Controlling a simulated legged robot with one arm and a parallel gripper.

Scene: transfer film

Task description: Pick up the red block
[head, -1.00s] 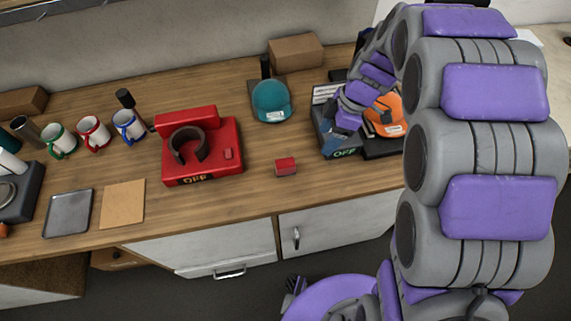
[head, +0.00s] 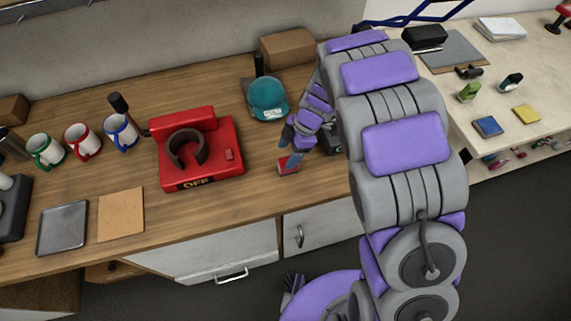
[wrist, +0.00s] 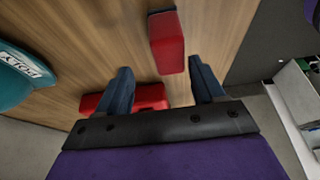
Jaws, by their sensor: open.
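The red block (head: 286,169) lies on the wooden counter, to the right of the red machine marked OFF (head: 201,165). My gripper (head: 292,159) reaches down at the block and partly covers it in the head view. In the wrist view my gripper (wrist: 160,66) is open, its two dark fingers apart. The block (wrist: 167,44) shows there just beyond the fingertips, between their lines and nearer the right finger. I cannot tell if a finger touches it. Nothing is held.
Mugs (head: 83,141), a grey tray (head: 63,227) and a brown board (head: 121,214) are at the left. Counter in front of the block is clear.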

